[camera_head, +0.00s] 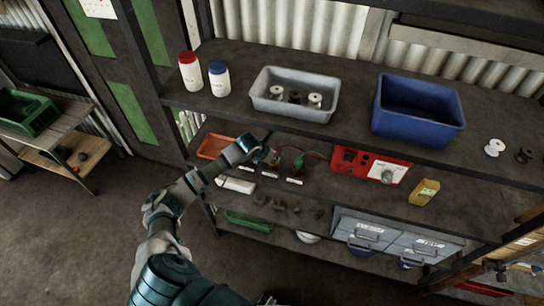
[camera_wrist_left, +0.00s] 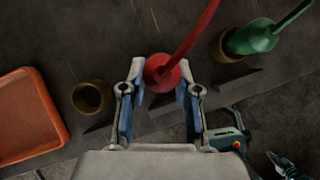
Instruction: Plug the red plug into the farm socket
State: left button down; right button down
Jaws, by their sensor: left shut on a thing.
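My left gripper (camera_wrist_left: 160,88) is shut on the red plug (camera_wrist_left: 162,74), whose red cable runs up and away in the left wrist view. In the head view my left gripper (camera_head: 264,153) is over the middle shelf. An empty brown ring-shaped socket (camera_wrist_left: 90,97) lies left of the red plug. A green plug (camera_wrist_left: 252,38) sits in or on another ring socket (camera_wrist_left: 224,48) at the right. What is directly under the red plug is hidden, so I cannot tell whether it touches a socket. Which socket is the farm one cannot be read.
A red box with a dial (camera_head: 371,165) and a yellow block (camera_head: 424,192) stand to the right on the middle shelf. An orange tray (camera_wrist_left: 28,115) lies to the left. Small white labels (camera_head: 270,174) line the shelf front. A grey bin (camera_head: 295,112) and blue bin (camera_head: 417,135) stand above.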

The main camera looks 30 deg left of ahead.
pick_arm(q)
jog(key=shift+d+f+b, duration=0.1)
jog(key=shift+f+b, duration=0.25)
jog(key=shift+f, duration=0.1)
jog(key=c, duration=1.1)
grip_release()
jog(key=shift+c, duration=0.2)
jog(key=shift+p+v, duration=0.75)
jog(key=shift+v, duration=0.25)
jog(key=p+v, duration=0.4)
jog(key=v, duration=0.5)
jog(key=shift+p, duration=0.3)
